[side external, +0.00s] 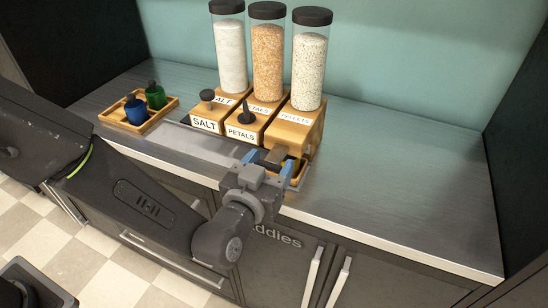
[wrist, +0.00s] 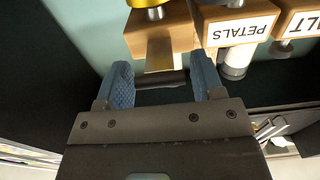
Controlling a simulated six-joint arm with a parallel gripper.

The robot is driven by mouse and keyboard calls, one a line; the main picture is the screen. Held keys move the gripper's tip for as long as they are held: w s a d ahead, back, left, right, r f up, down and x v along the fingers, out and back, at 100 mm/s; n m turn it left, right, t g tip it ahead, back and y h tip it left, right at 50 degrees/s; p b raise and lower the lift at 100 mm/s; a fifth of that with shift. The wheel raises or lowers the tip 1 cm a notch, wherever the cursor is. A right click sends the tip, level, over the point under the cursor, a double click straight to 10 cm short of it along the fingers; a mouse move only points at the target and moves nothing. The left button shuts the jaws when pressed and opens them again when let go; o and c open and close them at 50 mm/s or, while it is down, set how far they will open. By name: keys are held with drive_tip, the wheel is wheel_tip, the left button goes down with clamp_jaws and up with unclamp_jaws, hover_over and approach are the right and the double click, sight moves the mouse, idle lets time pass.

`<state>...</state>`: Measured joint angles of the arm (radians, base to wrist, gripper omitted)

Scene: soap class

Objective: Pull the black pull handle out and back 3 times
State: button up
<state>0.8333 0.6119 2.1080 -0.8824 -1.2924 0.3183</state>
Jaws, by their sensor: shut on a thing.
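The black pull handle (wrist: 160,79) is a dark crossbar at the end of a flat metal slide (wrist: 160,52). The slide sticks out of the front of the wooden pellets dispenser (side external: 302,121), the right one of three. My gripper (side external: 268,162) is at the front of this dispenser, its blue fingers on either side of the handle. In the wrist view, my gripper (wrist: 164,82) is shut on the handle, with a finger at each end of the bar. In the side view the fingers partly hide the handle.
The salt dispenser (side external: 205,125) and petals dispenser (side external: 240,132) stand to the left. A wooden tray (side external: 110,117) with a blue bottle (side external: 135,110) and a green bottle (side external: 156,96) is at the left. A yellow object (side external: 292,164) is partly hidden by my gripper. The counter (side external: 410,180) is clear on the right.

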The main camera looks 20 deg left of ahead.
drive_tip(key=shift+s, duration=0.2)
drive_tip(key=o, duration=1.3)
drive_tip(key=shift+c, duration=0.2)
drive_tip(key=s, duration=0.7)
drive_tip(key=shift+s, duration=0.25)
drive_tip(key=shift+c, duration=0.2)
